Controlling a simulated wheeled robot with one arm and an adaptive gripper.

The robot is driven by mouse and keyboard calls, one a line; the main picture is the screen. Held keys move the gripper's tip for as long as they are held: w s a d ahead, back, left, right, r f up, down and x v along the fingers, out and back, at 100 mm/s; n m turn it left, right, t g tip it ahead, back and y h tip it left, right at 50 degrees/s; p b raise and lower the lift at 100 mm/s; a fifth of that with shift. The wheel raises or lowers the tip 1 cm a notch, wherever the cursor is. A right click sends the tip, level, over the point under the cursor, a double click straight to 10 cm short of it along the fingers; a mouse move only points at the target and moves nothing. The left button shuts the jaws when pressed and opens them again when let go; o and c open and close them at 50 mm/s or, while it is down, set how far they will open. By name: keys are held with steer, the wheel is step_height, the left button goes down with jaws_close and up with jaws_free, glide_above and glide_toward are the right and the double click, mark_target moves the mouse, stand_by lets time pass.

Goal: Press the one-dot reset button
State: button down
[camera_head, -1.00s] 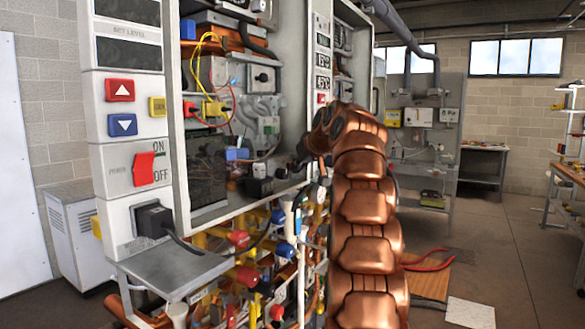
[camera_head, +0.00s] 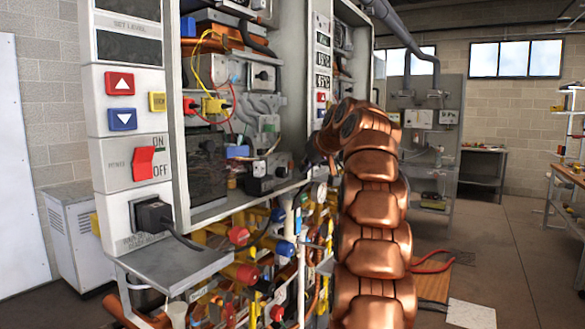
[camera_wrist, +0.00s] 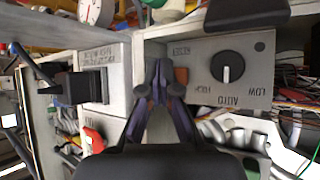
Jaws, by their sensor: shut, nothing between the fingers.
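In the wrist view my gripper (camera_wrist: 160,70) is shut and empty, its dark fingertips together in front of a grey control panel. A small reddish-brown button (camera_wrist: 181,76) sits just right of the fingertips, by a label that seems to read RESET. The fingers partly cover that area, and I cannot tell whether they touch it. The grey dial panel (camera_wrist: 240,80) beside it has a black knob marked AUTO, HIGH and LOW, and a single dark dot near its corner. In the head view my copper arm reaches to the heater cabinet and largely hides the gripper.
A black plug (camera_wrist: 85,87) sits left of the fingers, with a red switch (camera_wrist: 95,140) near it. The head view shows an open heater cabinet with wires, a red rocker switch (camera_head: 144,163), and colored pipes and valves (camera_head: 250,270) below. Open floor (camera_head: 510,240) lies right.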

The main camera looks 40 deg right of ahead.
steer(key=s, duration=0.2)
steer(key=s+d+b, duration=0.1)
steer(key=s, duration=0.1)
steer(key=shift+d, duration=0.1)
stand_by(0.9)
